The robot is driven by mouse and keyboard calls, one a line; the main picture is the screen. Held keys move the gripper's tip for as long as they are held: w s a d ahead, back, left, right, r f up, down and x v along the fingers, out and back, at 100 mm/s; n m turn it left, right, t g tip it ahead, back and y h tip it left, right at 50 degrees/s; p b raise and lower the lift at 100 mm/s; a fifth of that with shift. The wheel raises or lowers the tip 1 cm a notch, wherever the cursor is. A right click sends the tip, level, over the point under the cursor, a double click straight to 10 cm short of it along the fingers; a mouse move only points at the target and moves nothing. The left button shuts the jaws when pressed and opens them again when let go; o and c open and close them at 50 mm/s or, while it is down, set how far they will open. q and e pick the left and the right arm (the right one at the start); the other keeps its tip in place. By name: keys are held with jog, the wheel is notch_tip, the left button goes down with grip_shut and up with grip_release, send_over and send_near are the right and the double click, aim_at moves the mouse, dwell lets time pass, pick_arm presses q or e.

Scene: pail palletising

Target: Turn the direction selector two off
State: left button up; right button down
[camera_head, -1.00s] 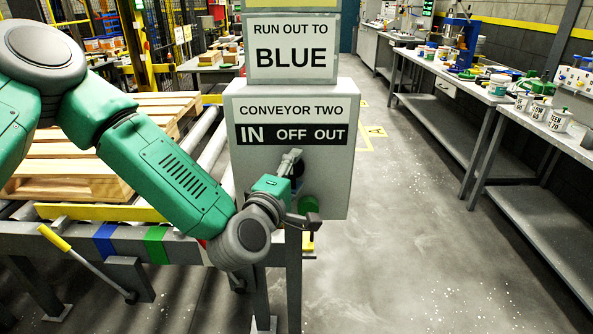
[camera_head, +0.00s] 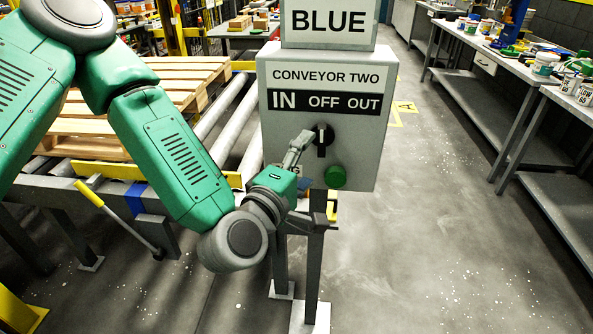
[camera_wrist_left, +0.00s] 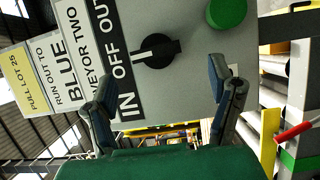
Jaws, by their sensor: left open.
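The selector is a black knob (camera_head: 322,140) on the grey control box (camera_head: 356,160) labelled CONVEYOR TWO, under the words IN, OFF and OUT. Its white pointer line points up, roughly at OFF. The knob also shows clearly in the left wrist view (camera_wrist_left: 160,50), with the line toward the OFF word. My left gripper (camera_head: 308,185) is open in front of the box, lower left of the knob in the head view. In the wrist view its two fingers (camera_wrist_left: 165,82) are spread wide with nothing between the tips, apart from the knob. My right gripper is out of view.
A green button (camera_head: 335,177) sits below the knob, near the gripper's lower finger. A BLUE sign (camera_head: 328,20) stands above the box. A roller conveyor with a wooden pallet (camera_head: 150,105) is at left, with a yellow-handled lever (camera_head: 88,193). The floor at right is clear up to the benches.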

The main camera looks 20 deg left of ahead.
pick_arm(q)
jog(key=s, duration=0.4)
jog(key=shift+a, duration=0.35)
jog(key=shift+f, duration=0.1)
jog(key=s+d+f+m+g+h, duration=0.1)
jog(key=s+f+m+g, duration=0.4)
jog(key=f, duration=0.6)
jog(key=s+f+m+g+h, duration=0.1)
jog(key=s+f+m+g, duration=0.35)
jog(key=f, duration=0.55)
jog(key=s+a+f+m+g+y, duration=0.2)
jog(key=s+a+f+m+g, duration=0.2)
jog(key=s, duration=0.4)
jog(key=s+a+f+m+g+y, duration=0.1)
jog(key=s+a+f+m+g, duration=0.3)
jog(key=s+a+f, duration=0.2)
jog(key=shift+s+a+y, duration=0.4)
jog(key=shift+s+a, duration=0.05)
jog(key=shift+s, duration=0.55)
jog(key=shift+f, duration=0.1)
